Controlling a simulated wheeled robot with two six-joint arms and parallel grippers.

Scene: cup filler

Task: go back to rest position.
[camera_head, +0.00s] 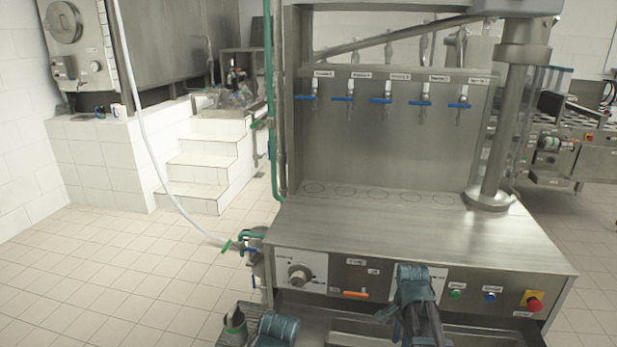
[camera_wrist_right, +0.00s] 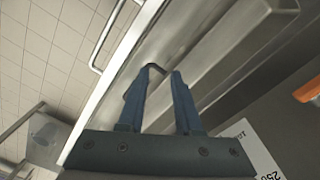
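My right gripper (camera_wrist_right: 164,76) shows in the right wrist view with two blue fingers apart and nothing between them. It is in front of a metal edge of the machine. In the head view my right gripper (camera_head: 411,288) is at the front panel of the filler, covering part of a white label; its fingertips are hard to make out there. My left arm's teal end (camera_head: 277,328) is at the bottom edge, left of the right one. Its fingers cannot be made out.
The steel filler (camera_head: 400,225) has a bare top with several marked circles under blue-handled taps (camera_head: 388,98). Its front has a dial (camera_head: 300,274), an orange-handled switch (camera_head: 355,294) and a red emergency button (camera_head: 534,304). A small dark item (camera_head: 235,325) stands lower left. Floor is clear left.

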